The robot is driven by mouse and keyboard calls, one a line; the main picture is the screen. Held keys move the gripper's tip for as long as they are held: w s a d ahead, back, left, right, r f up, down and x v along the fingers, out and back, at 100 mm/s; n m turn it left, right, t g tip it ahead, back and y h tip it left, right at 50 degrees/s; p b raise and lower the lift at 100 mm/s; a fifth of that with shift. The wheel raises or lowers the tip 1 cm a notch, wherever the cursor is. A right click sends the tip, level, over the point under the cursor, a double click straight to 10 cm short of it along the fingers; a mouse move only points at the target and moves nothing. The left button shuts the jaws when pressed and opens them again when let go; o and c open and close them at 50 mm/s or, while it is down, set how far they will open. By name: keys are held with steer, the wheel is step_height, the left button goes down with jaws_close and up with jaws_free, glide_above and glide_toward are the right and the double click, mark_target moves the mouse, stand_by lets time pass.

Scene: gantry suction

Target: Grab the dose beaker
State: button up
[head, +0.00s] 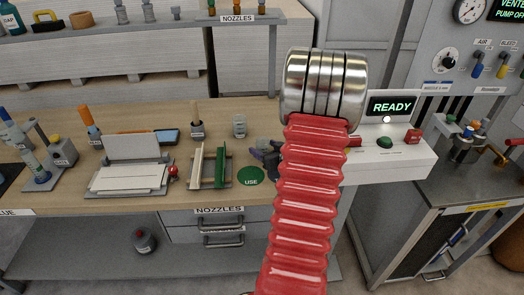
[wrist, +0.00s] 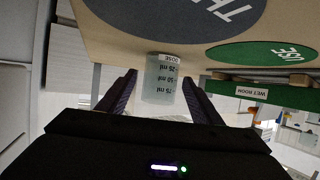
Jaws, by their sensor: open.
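The dose beaker (wrist: 163,82) is a clear, whitish vessel with a DOSE label and ml marks, seen upside down in the wrist view. It is between the two dark fingers of my gripper (wrist: 160,98), which is open. There is a visible gap at the left finger; the right finger is close to the beaker's side, and I cannot tell if it touches. In the head view my gripper (head: 265,154) is a dark shape low over the bench, mostly hidden behind my red bellows arm. A clear vessel (head: 239,125) stands behind it; I cannot tell whether this is the same beaker.
A green USE disc (head: 250,176) lies at the bench's front. Left of it is a rack with cream and green rails (head: 222,168). A white READY console (head: 388,155) stands to the right. A grey lettered disc (wrist: 185,14) is near the beaker in the wrist view.

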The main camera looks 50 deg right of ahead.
steer(key=shift+w+f, duration=0.1)
steer(key=shift+w, duration=0.05)
steer(key=shift+x, duration=2.6)
steer(key=c, duration=1.2)
